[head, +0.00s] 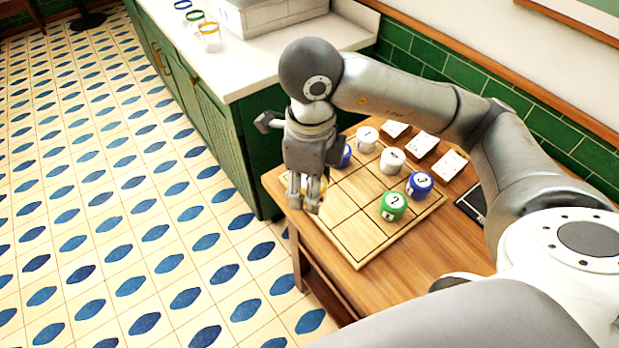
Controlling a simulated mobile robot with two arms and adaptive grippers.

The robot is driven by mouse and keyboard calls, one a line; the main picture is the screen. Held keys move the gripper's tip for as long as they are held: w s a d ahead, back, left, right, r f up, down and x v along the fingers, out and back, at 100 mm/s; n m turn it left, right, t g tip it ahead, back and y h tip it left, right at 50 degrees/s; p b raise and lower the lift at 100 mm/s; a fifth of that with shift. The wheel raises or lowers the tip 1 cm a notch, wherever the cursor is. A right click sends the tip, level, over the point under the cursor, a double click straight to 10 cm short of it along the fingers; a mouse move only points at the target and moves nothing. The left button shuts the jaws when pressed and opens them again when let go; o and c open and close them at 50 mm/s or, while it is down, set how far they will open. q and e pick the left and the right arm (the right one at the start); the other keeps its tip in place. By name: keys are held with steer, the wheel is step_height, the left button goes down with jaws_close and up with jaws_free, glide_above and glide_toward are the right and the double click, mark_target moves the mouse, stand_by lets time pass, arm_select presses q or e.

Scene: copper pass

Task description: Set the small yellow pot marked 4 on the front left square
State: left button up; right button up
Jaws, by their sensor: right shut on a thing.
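My right gripper (306,197) points down over the left edge of the wooden grid board (362,252). It is shut on the small yellow pot (318,187). Only a sliver of the pot shows between the fingers, and its mark is hidden. I cannot tell whether the pot touches the board. The board's squares nearest the camera are bare. My left gripper is not in view.
On the board stand a green pot (393,207), a blue pot (419,186), two white pots (391,161) (367,139) and a half-hidden blue pot (346,156). White-topped blocks (422,144) line the back. A counter (262,62) stands behind left.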

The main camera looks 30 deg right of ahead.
steer(key=shift+w+d+m, duration=0.1)
steer(key=shift+w+m, duration=0.15)
steer(key=shift+m, duration=0.05)
steer(key=w+d+f+p, duration=0.1)
steer(key=w+d+f, duration=0.1)
steer(key=w, duration=0.1)
steer(key=w+d+f+p, duration=0.1)
steer(key=w+f+p, duration=0.1)
steer(key=w+f, duration=0.1)
steer(key=w+d+f+p, duration=0.1)
steer(key=w+d+f, duration=0.1)
steer(key=w+f, duration=0.1)
steer(key=shift+w+d+f+p, duration=0.1)
steer(key=shift+w+d+p, duration=0.1)
steer(key=shift+w, duration=0.25)
steer(key=shift+w+d+p, duration=0.1)
steer(key=shift+w+d, duration=0.05)
steer(key=shift+w, duration=0.3)
steer(key=shift+w+d+f, duration=0.25)
steer(key=shift+w+f, duration=0.2)
steer(key=shift+f, duration=0.25)
steer(key=shift+f+p, duration=0.3)
steer(key=shift+f, duration=0.05)
step_height(320, 180, down, 2)
steer(key=shift+f, duration=0.2)
steer(key=shift+w+f, duration=0.1)
steer(key=shift+f, duration=0.15)
steer(key=o, duration=1.1)
